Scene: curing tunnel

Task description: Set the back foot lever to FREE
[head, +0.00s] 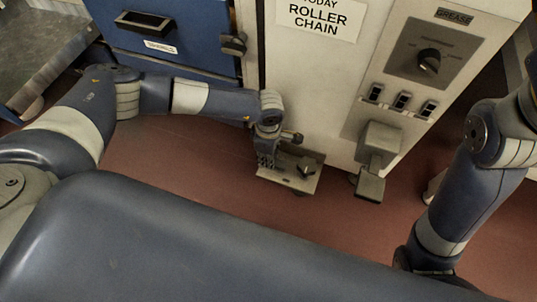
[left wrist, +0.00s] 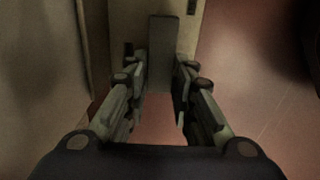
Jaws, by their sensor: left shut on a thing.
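My left gripper (head: 268,160) reaches down to a low plate (head: 308,182) at the foot of the pale cabinet. In the left wrist view, the fingers of my left gripper (left wrist: 160,68) stand on both sides of an upright grey bar, the foot lever (left wrist: 163,35), and are shut on it. In the head view the gripper and wrist hide most of the held lever. No FREE marking is readable. My right arm comes down on the right, and its gripper is hidden behind my body.
The pale cabinet (head: 335,75) carries a ROLLER CHAIN sign (head: 318,18), a rotary knob (head: 428,61) and several switches (head: 401,101). A grey pedal (head: 369,186) sits right of the plate. A blue drawer unit (head: 190,58) stands left. Red floor (head: 190,160) is open in front.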

